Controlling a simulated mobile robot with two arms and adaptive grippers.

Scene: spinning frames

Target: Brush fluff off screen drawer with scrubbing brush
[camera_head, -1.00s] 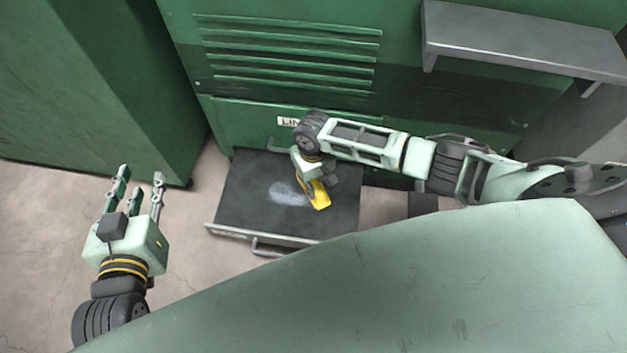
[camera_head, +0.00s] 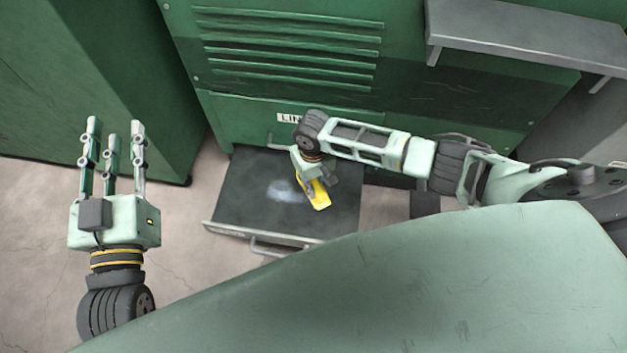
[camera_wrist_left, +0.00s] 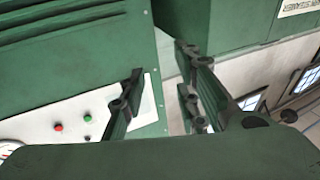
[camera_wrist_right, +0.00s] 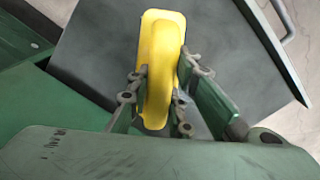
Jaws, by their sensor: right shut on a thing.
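The screen drawer (camera_head: 240,205) is pulled out low from the green machine, a dark flat tray with a light front rim. A pale patch of fluff (camera_head: 283,190) lies near its middle. My right gripper (camera_head: 312,182) is over the drawer, shut on the yellow scrubbing brush (camera_head: 319,196), just right of the fluff. The brush's yellow back also shows between the fingers in the right wrist view (camera_wrist_right: 160,60); its bristles are hidden. My left gripper (camera_head: 113,125) is open and empty above the floor, left of the drawer.
The green machine (camera_head: 290,90) with louvres stands behind the drawer. A green cabinet (camera_head: 120,80) stands at the left. A grey metal shelf (camera_head: 530,40) juts out at the upper right. A handle bar (camera_head: 280,248) sits on the drawer front. Floor (camera_head: 185,235) is clear left of the drawer.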

